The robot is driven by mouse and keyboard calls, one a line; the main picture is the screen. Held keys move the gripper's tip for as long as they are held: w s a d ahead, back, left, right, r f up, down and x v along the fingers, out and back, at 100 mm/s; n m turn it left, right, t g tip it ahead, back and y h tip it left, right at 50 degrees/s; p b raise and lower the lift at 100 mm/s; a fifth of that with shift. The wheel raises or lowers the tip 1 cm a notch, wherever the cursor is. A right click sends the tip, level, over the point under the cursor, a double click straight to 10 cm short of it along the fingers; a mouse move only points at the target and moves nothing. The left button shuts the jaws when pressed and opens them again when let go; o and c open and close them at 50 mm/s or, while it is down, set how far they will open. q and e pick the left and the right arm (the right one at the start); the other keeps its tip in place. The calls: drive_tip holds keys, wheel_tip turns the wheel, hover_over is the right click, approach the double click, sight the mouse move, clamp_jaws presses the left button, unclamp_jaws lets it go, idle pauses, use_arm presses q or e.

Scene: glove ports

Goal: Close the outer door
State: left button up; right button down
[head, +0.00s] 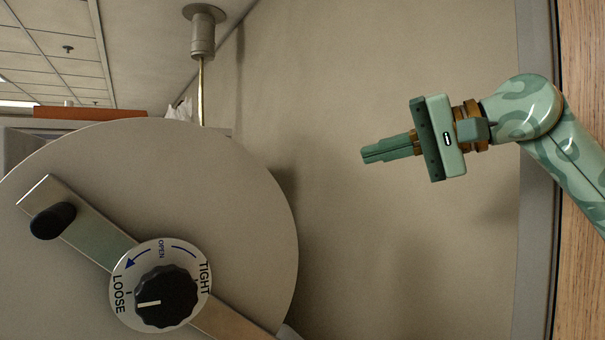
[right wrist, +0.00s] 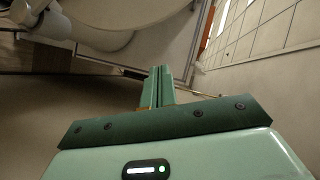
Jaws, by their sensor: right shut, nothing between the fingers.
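The outer door (head: 230,185) is a large round beige disc at the lower left of the head view. A metal bar (head: 95,230) with a black handle (head: 53,220) crosses its face. A black knob (head: 166,296) sits on a round dial marked LOOSE, TIGHT and OPEN. My right gripper (head: 364,156) is shut and empty, to the right of the door and apart from it in the picture. Its shut fingers also show in the right wrist view (right wrist: 160,82). My left gripper is not in view. Whether the door stands open or closed is hard to tell.
A beige wall (head: 400,60) fills the middle behind my right gripper. A grey cylindrical fitting (head: 203,35) with a thin rod is above the door. A wooden surface (head: 580,60) runs along the right edge. A reddish-brown ledge (head: 90,113) is at the upper left.

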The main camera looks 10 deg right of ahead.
drive_tip(key=s+p+x, duration=0.1)
drive_tip(key=x, duration=0.5)
drive_tip(key=s+a+f+p+x, duration=0.1)
drive_tip(key=p+x, duration=0.1)
drive_tip(key=x, duration=0.5)
drive_tip(key=shift+a+f+n, duration=0.2)
drive_tip(key=shift+f+n, duration=0.1)
drive_tip(key=shift+s, duration=0.15)
